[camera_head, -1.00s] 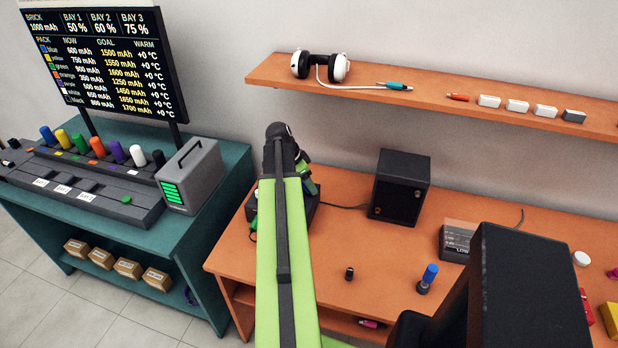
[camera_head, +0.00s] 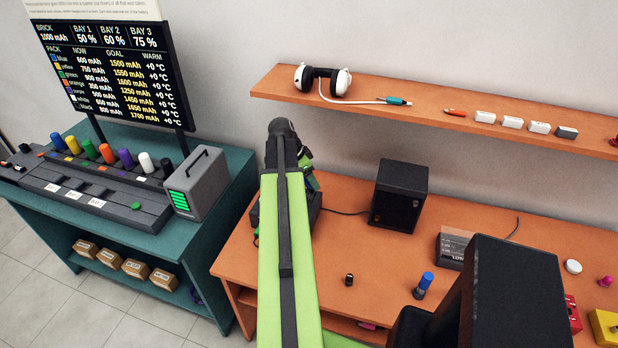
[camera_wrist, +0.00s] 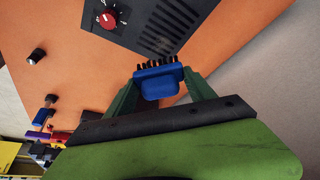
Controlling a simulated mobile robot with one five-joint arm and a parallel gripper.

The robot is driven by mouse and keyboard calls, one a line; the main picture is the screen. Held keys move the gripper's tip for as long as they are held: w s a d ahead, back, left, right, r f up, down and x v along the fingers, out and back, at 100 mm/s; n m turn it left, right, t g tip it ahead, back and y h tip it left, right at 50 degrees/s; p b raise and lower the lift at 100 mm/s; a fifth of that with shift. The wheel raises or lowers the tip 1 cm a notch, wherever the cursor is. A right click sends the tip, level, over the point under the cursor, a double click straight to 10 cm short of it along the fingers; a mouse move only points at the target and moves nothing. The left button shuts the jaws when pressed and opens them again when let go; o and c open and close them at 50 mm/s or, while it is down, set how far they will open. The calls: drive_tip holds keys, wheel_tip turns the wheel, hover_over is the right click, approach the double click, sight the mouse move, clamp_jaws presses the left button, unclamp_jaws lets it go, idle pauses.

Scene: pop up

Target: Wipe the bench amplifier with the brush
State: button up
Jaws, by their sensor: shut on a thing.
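My gripper (camera_wrist: 160,92) is shut on a blue brush (camera_wrist: 158,84), with its black bristles pointing up the wrist picture. The bench amplifier (camera_wrist: 165,25) is a dark box with a red knob and a slotted vent, at the top of the wrist view. The bristles are at the amplifier's near edge, by the vent; I cannot tell whether they touch it. In the head view the amplifier (camera_head: 314,206) stands on the orange bench, mostly hidden behind my green arm. The brush is hidden there.
A black speaker (camera_head: 400,196) stands right of the amplifier. A small black knob (camera_head: 349,280) and a blue-topped piece (camera_head: 424,284) are on the bench front. An orange shelf (camera_head: 430,112) runs above. A teal bench (camera_head: 225,205) with a grey charger (camera_head: 197,183) is at left.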

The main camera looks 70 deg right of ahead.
wheel_tip(320, 180, up, 3)
drive_tip(key=p, duration=0.3)
idle(0.4)
